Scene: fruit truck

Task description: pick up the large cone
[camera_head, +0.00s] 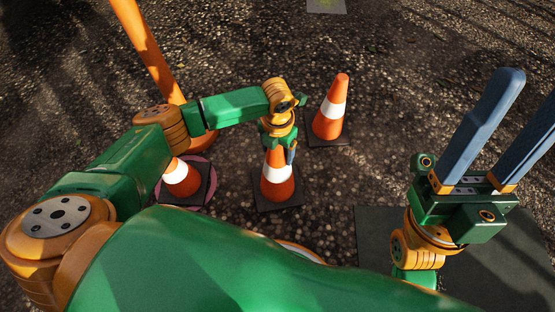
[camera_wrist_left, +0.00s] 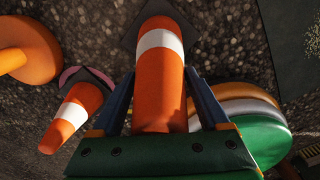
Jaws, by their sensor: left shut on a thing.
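The large cone (camera_head: 277,185), orange with a white band and a dark square base, stands upright in the middle of the head view. My left gripper (camera_head: 281,152) is above it, shut on its upper part, with one blue finger showing. In the left wrist view the cone (camera_wrist_left: 160,80) lies between the two blue fingers of the left gripper (camera_wrist_left: 161,88). The cone's tip is hidden by the gripper in the head view. Its base looks at ground level, but I cannot tell whether it touches. My right gripper (camera_head: 528,100) is open and empty at the right.
A second cone (camera_head: 329,119) stands just right and behind. A smaller cone (camera_head: 181,178) stands at the left over a pinkish disc (camera_head: 164,190). An orange pole (camera_head: 147,50) rises behind it. A dark mat (camera_head: 375,235) lies at the front right. The gravel behind is mostly clear.

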